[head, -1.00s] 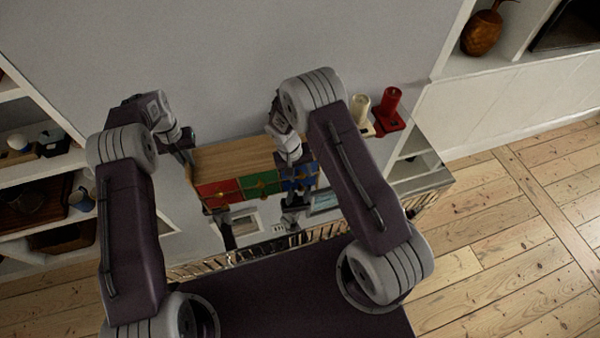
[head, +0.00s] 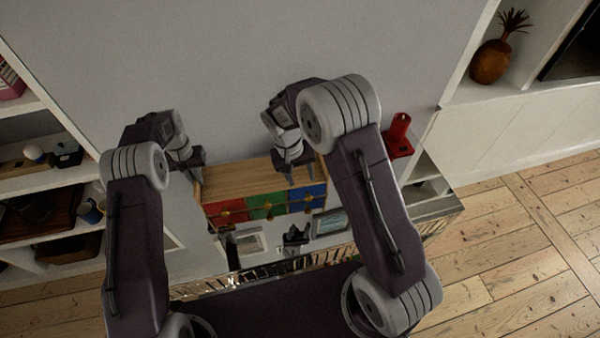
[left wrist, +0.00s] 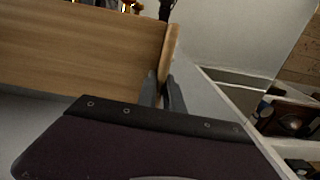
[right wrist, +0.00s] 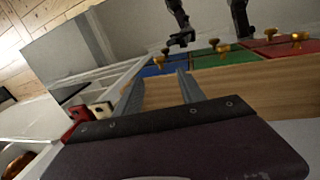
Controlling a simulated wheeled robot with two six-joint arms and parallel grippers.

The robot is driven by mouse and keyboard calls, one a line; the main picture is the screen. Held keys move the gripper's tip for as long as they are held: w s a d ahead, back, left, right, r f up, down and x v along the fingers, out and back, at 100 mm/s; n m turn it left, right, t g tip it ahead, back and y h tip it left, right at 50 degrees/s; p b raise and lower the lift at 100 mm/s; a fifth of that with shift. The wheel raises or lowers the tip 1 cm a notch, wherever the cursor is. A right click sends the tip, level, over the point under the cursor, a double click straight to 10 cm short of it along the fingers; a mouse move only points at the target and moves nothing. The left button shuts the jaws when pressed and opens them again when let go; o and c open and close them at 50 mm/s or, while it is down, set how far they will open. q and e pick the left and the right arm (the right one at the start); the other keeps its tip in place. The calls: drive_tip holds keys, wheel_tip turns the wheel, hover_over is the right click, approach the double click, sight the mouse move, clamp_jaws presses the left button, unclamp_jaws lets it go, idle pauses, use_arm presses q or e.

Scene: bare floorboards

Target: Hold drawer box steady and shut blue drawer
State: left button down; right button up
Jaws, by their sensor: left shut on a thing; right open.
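The drawer box (head: 238,178) has a light wood top and red (head: 224,211), green (head: 267,205) and blue (head: 308,198) drawer fronts with brass knobs. The blue front looks about level with the others; a small gap cannot be ruled out. My left gripper (head: 196,176) is shut on the box's left side panel, which also shows in the left wrist view (left wrist: 170,48). My right gripper (head: 294,176) is open and empty above the top near the blue end. In the right wrist view its fingers (right wrist: 160,82) are spread over the wood top, with the blue drawer (right wrist: 165,68) beyond.
Small frames (head: 331,222) show in front of the box. Dark gripper-like shapes (head: 295,238) there may be reflections. A wall is behind; shelves (head: 40,160) stand left.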

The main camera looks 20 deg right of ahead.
use_arm(q)
drive_tip(key=c, duration=1.4)
unclamp_jaws()
